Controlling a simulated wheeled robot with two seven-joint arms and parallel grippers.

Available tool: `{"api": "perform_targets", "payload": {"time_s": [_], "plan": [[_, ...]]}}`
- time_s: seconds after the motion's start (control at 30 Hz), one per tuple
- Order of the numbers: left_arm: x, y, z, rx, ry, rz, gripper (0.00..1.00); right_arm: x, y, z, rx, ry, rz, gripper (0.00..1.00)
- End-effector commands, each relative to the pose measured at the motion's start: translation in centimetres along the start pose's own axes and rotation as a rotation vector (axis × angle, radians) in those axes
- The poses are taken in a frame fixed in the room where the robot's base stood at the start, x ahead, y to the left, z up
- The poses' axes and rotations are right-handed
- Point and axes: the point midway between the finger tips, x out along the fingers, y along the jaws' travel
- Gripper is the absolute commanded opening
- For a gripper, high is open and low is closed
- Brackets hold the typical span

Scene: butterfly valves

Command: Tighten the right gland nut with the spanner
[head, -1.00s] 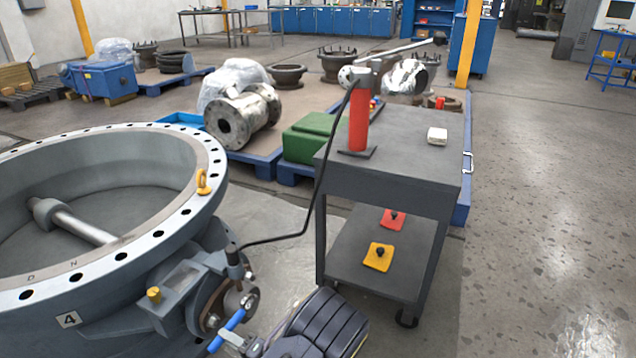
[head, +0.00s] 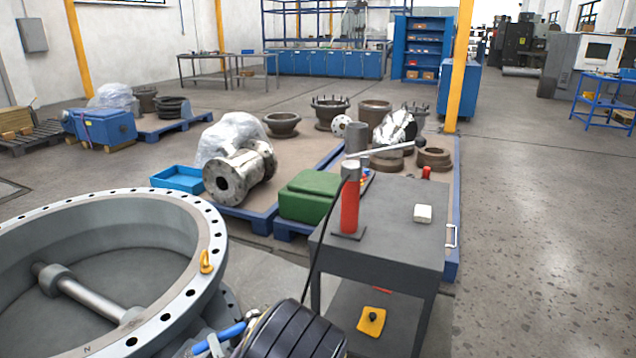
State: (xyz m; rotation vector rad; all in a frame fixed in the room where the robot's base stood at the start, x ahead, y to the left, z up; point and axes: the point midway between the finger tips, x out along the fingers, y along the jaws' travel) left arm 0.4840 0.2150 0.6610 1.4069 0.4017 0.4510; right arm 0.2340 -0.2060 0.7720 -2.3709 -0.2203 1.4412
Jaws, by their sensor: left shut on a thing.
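The blue-handled spanner (head: 230,331) shows at the bottom edge, beside the valve's flange. My left gripper (head: 213,344) is shut on its handle and only partly in view. My dark ribbed arm part covers the area just right of it. The large grey butterfly valve (head: 185,290) fills the lower left, with a yellow lifting eye on its rim. The gland nuts are not visible, so I cannot tell whether the spanner sits on one. My right gripper is not in view.
A grey cart (head: 385,235) stands right of the valve, carrying a red hand pump (head: 349,205) and a white block (head: 423,214). A black hose hangs from the pump. Behind are a green box (head: 308,197) and flanged parts on pallets. The floor at right is clear.

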Motion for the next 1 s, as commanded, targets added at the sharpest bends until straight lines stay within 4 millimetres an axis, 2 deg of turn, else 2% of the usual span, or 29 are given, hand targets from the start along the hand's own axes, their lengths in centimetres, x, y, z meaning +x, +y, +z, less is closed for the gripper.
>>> {"api": "perform_targets", "payload": {"time_s": [0.03,0.1,0.3,0.5,0.7,1.0], "plan": [[-0.2,3.1,0.2,0.010,-0.042,-0.005,0.00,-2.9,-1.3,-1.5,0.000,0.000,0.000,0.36],[-0.4,4.8,0.5,0.012,-0.104,-0.012,0.00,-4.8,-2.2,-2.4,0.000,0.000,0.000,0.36],[-1.3,9.3,1.0,0.016,-0.284,-0.036,0.00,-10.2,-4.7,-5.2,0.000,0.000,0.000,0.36],[-2.6,12.9,1.2,0.013,-0.438,-0.058,0.00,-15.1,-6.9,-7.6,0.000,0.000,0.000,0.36],[-3.6,14.7,1.1,0.005,-0.525,-0.066,0.00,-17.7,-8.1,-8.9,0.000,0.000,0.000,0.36],[-4.0,14.8,1.0,-0.001,-0.552,-0.065,0.00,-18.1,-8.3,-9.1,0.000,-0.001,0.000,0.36]]}}
